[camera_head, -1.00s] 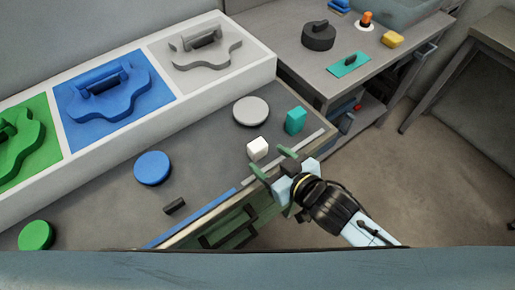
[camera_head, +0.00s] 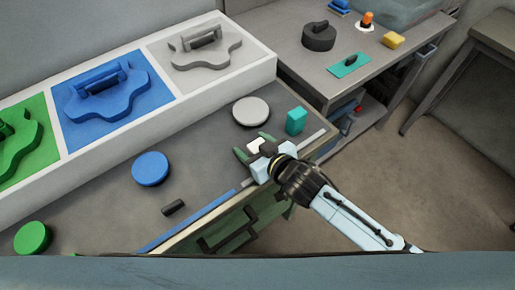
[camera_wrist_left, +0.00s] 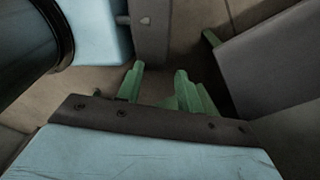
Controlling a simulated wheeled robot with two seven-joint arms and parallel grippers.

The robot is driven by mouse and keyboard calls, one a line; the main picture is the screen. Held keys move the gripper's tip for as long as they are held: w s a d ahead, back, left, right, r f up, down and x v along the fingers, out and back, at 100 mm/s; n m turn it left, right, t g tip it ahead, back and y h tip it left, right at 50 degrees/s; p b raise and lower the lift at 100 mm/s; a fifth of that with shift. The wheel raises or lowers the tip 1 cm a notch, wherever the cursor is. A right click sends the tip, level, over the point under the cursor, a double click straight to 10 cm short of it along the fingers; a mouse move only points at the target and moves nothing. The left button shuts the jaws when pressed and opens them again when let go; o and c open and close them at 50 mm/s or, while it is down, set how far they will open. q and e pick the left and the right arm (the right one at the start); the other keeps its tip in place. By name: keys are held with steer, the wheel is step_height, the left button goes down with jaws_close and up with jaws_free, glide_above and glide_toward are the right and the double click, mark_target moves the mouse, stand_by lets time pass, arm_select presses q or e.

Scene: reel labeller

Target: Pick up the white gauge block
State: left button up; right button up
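The white gauge block (camera_head: 256,146) is a small white cube on the grey bench top, near its right edge. My right gripper (camera_head: 253,147) reaches over that edge, with its two green fingers spread on either side of the block. The block's front side is partly hidden by the gripper, and contact with the fingers cannot be made out. My left gripper (camera_wrist_left: 160,74) shows in the left wrist view with its green fingers apart and nothing between them.
A teal block (camera_head: 296,121) and a light grey disc (camera_head: 251,111) lie close behind the white block. A blue disc (camera_head: 151,168), a dark small bar (camera_head: 173,208) and a green disc (camera_head: 33,238) lie to the left. A white tray (camera_head: 140,135) borders the back.

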steer(key=c, duration=0.9)
